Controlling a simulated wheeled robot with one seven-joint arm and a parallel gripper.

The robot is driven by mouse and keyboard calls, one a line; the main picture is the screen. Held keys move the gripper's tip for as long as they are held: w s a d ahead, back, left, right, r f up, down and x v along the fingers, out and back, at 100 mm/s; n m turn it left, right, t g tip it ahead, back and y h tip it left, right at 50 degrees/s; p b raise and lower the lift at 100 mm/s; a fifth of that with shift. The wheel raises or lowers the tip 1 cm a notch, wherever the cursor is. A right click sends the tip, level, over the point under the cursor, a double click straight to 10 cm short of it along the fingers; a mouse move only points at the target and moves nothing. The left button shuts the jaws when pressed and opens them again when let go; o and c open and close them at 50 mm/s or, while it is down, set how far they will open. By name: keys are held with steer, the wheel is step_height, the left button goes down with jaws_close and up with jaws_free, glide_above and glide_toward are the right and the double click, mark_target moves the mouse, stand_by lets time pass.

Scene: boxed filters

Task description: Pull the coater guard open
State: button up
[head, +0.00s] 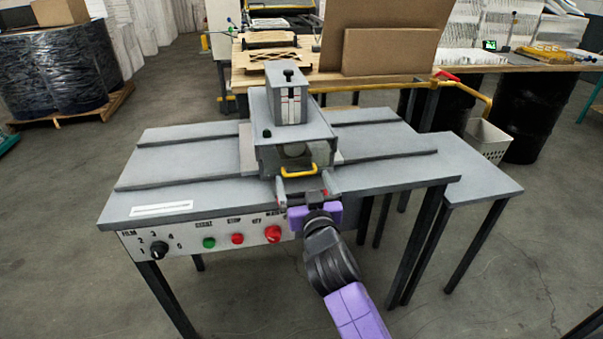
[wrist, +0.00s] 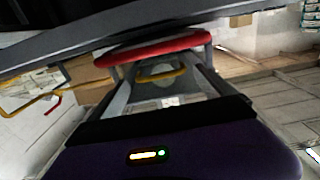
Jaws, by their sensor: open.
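The grey coater (head: 290,118) stands in the middle of the grey workbench. Its guard has a yellow handle (head: 299,171) low on the front face. I cannot tell clearly whether the guard is fully shut. My gripper (head: 301,182), on a purple and black wrist, is open and empty at the bench's front edge. Its fingers point at the coater, just in front of and below the handle, spread to either side. In the wrist view the handle (wrist: 160,77) shows between the two fingers (wrist: 163,70). Contact with it is not visible.
The workbench (head: 190,150) has raised rails across its top. Its front panel (head: 200,242) carries a black dial, a green button and red controls. A lower side table (head: 465,170) adjoins on the right. Cardboard (head: 392,50) stands behind. Open floor lies in front.

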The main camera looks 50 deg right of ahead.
mark_target(301, 175)
steer(key=shift+x, duration=1.75)
steer(key=c, duration=1.8)
steer(key=shift+w+r, duration=0.1)
steer(key=shift+c, duration=0.2)
